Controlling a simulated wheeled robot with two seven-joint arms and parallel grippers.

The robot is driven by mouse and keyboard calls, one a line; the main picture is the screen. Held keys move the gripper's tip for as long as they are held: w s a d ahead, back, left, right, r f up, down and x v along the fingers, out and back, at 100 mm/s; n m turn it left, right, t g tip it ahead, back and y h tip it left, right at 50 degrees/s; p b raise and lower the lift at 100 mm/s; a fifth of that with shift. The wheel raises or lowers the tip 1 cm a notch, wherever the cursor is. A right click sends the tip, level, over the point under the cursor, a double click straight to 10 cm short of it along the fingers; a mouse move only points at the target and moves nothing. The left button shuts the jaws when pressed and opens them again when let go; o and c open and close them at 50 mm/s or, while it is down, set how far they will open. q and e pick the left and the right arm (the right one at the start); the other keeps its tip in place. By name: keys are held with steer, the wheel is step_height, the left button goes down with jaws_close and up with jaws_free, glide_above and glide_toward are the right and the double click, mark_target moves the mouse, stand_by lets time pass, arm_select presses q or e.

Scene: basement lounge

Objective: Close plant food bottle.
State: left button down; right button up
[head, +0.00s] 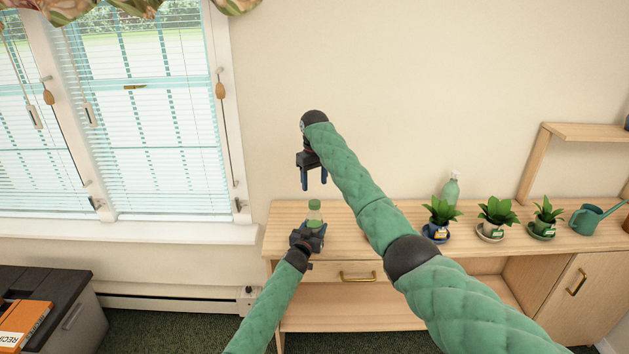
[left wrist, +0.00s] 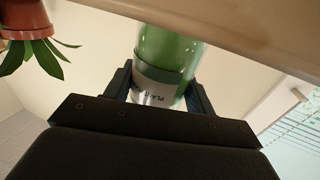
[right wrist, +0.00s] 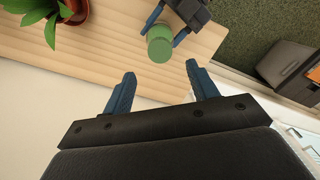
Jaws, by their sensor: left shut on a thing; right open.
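The plant food bottle (head: 314,217) is green with a white label and stands upright at the left part of the wooden cabinet top. My left gripper (head: 313,230) is shut around its body from the front. The left wrist view shows the labelled bottle (left wrist: 168,60) between the fingers. A green round cap (right wrist: 160,44) shows on top in the right wrist view; I cannot tell how tightly it sits. My right gripper (head: 314,187) is open and empty, fingers pointing down, above the bottle and apart from it.
The wooden cabinet (head: 385,268) carries several potted plants (head: 497,212), a green spray bottle (head: 450,190) and a watering can (head: 596,216) to the right. A wall stands behind, with a window (head: 140,110) at left. The cabinet top around the bottle is clear.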

mark_target(315, 202)
steer(key=shift+n, duration=1.1)
steer(key=shift+f, duration=4)
steer(key=c, duration=1.1)
steer(key=shift+o, duration=0.2)
steer(key=o, duration=1.2)
steer(key=shift+c, duration=0.2)
